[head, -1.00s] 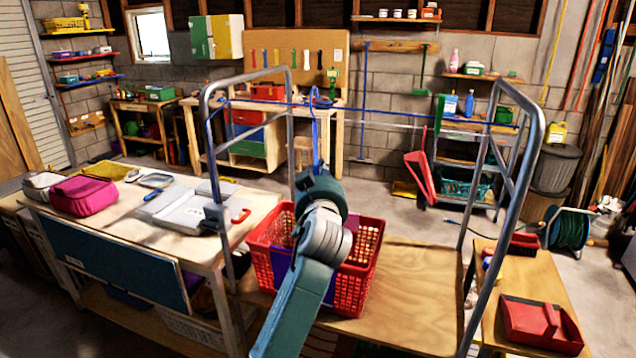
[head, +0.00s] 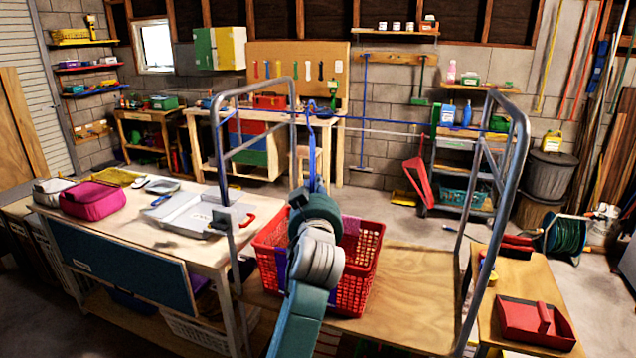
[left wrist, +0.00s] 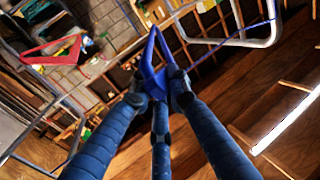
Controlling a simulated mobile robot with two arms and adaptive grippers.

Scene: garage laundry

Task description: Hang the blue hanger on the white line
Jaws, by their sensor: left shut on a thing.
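The blue hanger (head: 312,152) is upright above my left gripper (head: 310,193), which is shut on its lower part. In the left wrist view the hanger (left wrist: 152,62) stands between the fingertips of the left gripper (left wrist: 160,88). The white line (head: 385,132) runs across the metal rack, close to a blue line (head: 260,110). The hook overlaps the blue line in the head view. I cannot tell whether it touches either line. My gripper hides the hanger's lower end. My right gripper is out of view.
The rack's metal end frames (head: 513,150) rise on both sides. A red basket (head: 362,268) stands on the wooden deck (head: 415,290) below my left gripper. The deck right of the basket is clear.

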